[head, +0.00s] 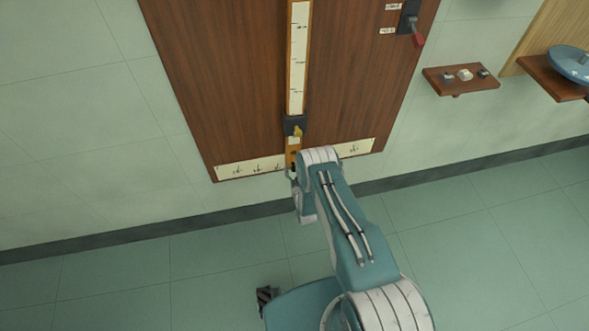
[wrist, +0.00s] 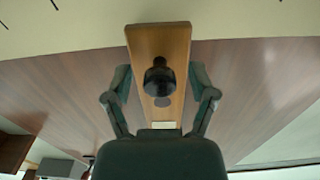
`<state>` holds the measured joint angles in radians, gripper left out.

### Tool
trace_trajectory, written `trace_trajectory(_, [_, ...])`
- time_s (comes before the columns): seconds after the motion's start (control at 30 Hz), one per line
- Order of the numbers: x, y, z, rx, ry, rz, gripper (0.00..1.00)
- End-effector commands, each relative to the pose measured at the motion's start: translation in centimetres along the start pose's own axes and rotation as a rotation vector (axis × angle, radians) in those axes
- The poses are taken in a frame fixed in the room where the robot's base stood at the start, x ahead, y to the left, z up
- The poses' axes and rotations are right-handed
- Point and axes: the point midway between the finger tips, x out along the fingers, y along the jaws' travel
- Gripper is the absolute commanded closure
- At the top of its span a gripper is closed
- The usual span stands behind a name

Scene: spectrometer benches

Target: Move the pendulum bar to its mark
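The pendulum bar (head: 292,157) is a narrow wooden bar at the lower middle of a brown wall panel; its lower end is partly hidden by my arm in the head view. In the wrist view the bar (wrist: 157,42) stands in the middle, with a round black knob (wrist: 160,80) on its face. My gripper (wrist: 160,84) is open, with one finger on each side of the bar and knob, and no grip on the knob shows. In the head view my gripper (head: 293,182) is mostly hidden behind my arm. A cream scale strip (head: 248,167) with dark marks lies along the panel's bottom.
A vertical cream scale (head: 298,60) with a dark slider block (head: 294,125) runs up the panel (head: 230,80). A red-tipped lever (head: 418,40) is at its upper right. A small shelf (head: 461,86) and a blue dish (head: 570,62) are farther right. The floor is clear to the left.

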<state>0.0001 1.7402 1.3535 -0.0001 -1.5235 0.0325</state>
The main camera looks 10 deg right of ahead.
Motion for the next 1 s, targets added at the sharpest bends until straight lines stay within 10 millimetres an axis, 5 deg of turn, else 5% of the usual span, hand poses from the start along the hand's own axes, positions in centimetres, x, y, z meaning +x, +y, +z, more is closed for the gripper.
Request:
trace_trajectory(0.03, [0.0,0.0,0.0,0.000,0.000,0.000,0.53])
trace_trajectory(0.13, [0.0,0.0,0.0,0.000,0.000,0.000,0.97])
trace_trajectory(0.17, [0.0,0.0,0.0,0.000,0.000,0.000,1.00])
trace_trajectory(0.9, [0.1,2.8,-0.1,-0.032,0.001,0.000,1.00])
trace_trajectory(0.93, [0.1,2.8,-0.1,-0.032,0.001,0.000,0.48])
trace_trajectory(1.0, [0.1,2.8,-0.1,-0.032,0.001,0.000,0.26])
